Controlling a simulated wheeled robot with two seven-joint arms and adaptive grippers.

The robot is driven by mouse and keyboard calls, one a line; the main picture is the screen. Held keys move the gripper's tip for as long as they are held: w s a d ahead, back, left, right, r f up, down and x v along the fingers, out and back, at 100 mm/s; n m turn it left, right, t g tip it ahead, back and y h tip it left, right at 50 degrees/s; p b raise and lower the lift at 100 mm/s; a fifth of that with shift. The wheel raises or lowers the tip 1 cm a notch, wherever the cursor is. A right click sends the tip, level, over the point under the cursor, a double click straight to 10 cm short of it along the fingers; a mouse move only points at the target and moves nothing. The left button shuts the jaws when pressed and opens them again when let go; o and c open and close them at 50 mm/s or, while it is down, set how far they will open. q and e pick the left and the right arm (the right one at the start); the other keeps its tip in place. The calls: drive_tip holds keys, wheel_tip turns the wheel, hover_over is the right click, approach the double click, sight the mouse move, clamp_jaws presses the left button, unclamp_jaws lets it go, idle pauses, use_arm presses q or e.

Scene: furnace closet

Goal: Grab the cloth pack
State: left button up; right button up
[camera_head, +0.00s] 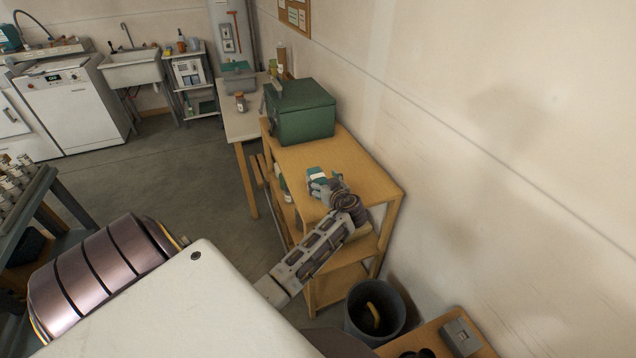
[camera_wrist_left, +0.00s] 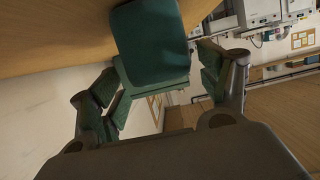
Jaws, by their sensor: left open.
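The cloth pack (camera_head: 317,173), teal and white, lies on the top of a wooden shelf unit (camera_head: 352,160). My left gripper (camera_head: 324,186) is open at the near side of the pack and hides part of it. In the left wrist view the teal pack (camera_wrist_left: 150,38) shows at the top centre, with the open fingers (camera_wrist_left: 158,75) spread to its left and right. I cannot tell whether the fingers touch it. My right gripper is in neither view.
A green metal box (camera_head: 303,112) stands behind the pack on the shelf unit. The wall (camera_head: 480,150) rises close on the right. A grey bin (camera_head: 375,312) stands at the near end. A lighter table (camera_head: 240,122) with a jar stands beyond. Open floor (camera_head: 190,175) lies left.

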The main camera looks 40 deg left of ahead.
sight(318, 175)
use_arm(q)
drive_tip(key=shift+w+a+p, duration=0.25)
drive_tip(key=shift+a+p, duration=0.15)
drive_tip(key=shift+a, duration=0.45)
drive_tip(key=shift+x, duration=1.25)
drive_tip(key=shift+f, duration=0.2)
drive_tip(key=c, duration=1)
